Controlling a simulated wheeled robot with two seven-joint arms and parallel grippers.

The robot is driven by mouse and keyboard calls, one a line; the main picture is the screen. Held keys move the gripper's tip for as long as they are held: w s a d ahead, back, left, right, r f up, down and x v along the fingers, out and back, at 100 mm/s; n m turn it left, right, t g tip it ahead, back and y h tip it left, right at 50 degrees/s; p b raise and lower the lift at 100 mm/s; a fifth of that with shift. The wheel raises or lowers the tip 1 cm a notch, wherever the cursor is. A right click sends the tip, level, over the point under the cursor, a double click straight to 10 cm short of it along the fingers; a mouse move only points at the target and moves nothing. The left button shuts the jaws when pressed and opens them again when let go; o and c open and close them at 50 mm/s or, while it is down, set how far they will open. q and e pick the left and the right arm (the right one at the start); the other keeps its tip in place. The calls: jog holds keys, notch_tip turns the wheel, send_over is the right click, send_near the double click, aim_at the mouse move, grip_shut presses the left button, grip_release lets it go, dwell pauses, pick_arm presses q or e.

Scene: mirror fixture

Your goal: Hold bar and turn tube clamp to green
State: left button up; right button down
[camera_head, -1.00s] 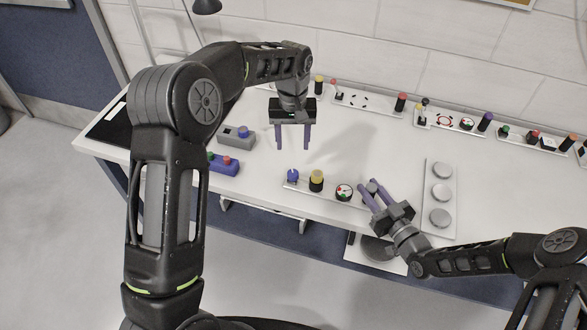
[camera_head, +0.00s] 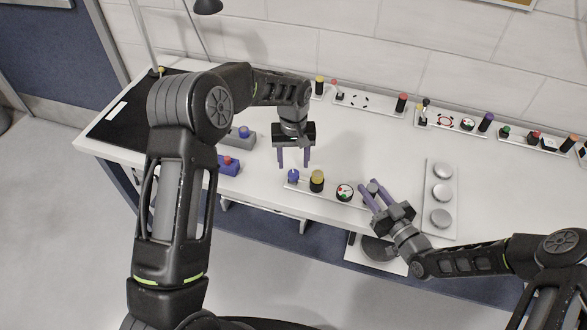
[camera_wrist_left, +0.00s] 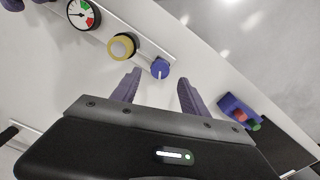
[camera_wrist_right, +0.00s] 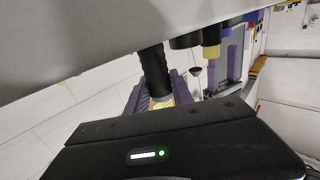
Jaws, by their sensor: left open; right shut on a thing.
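The white bar (camera_head: 331,192) lies near the table's front edge. It carries a blue knob (camera_head: 293,176), a yellow-topped black knob (camera_head: 317,180), a round dial (camera_head: 345,191) with red and green marks, and a grey post at its right end. I cannot tell which part is the tube clamp. My left gripper (camera_head: 293,165) is open and empty, just behind the blue knob. In the left wrist view the blue knob (camera_wrist_left: 160,68) shows just past the open fingertips (camera_wrist_left: 158,78). My right gripper (camera_head: 369,196) is shut on the post, a dark cylinder (camera_wrist_right: 154,72) in the right wrist view.
A plate with grey round discs (camera_head: 441,191) lies right of my right gripper. Boxes with coloured buttons (camera_head: 229,166) stand to the left. A row of fixtures (camera_head: 450,120) lines the back edge by the wall. The table middle is clear.

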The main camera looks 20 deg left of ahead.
aim_at(294, 172)
pick_arm(q)
notch_tip(294, 172, down, 4)
jog(key=shift+f, duration=0.15)
jog(key=shift+c, duration=0.4)
grip_shut()
